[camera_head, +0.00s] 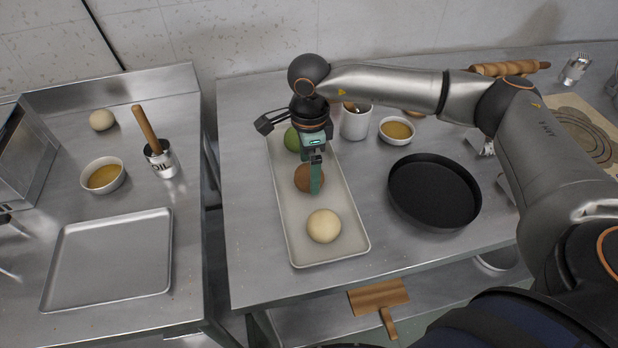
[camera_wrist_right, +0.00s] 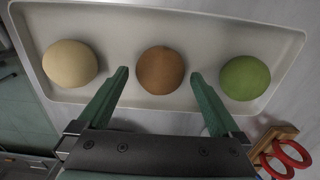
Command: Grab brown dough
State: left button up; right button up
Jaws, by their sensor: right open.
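The brown dough ball (camera_head: 309,180) sits in the middle of the long pale tray (camera_head: 352,236), between a cream dough ball (camera_head: 324,226) and a green dough ball (camera_head: 292,140). My right gripper (camera_head: 316,178) is above the tray and partly covers the brown and green balls in the head view. In the right wrist view, the brown dough (camera_wrist_right: 160,70) shows between and beyond the two open green fingers (camera_wrist_right: 160,80). The cream dough (camera_wrist_right: 70,63) is left of them and the green dough (camera_wrist_right: 245,78) right. Nothing is in the fingers. My left gripper is not in view.
A black round pan (camera_head: 434,192) stands right of the tray. A white cup (camera_head: 356,122) and a bowl of yellow liquid (camera_head: 396,130) stand behind it. A gap separates the left counter, which holds an empty metal tray (camera_head: 110,260).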

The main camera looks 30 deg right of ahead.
notch_tip(320, 180, down, 2)
jog(key=c, duration=0.8)
jog(key=shift+c, duration=0.2)
jog(key=shift+r, duration=0.15)
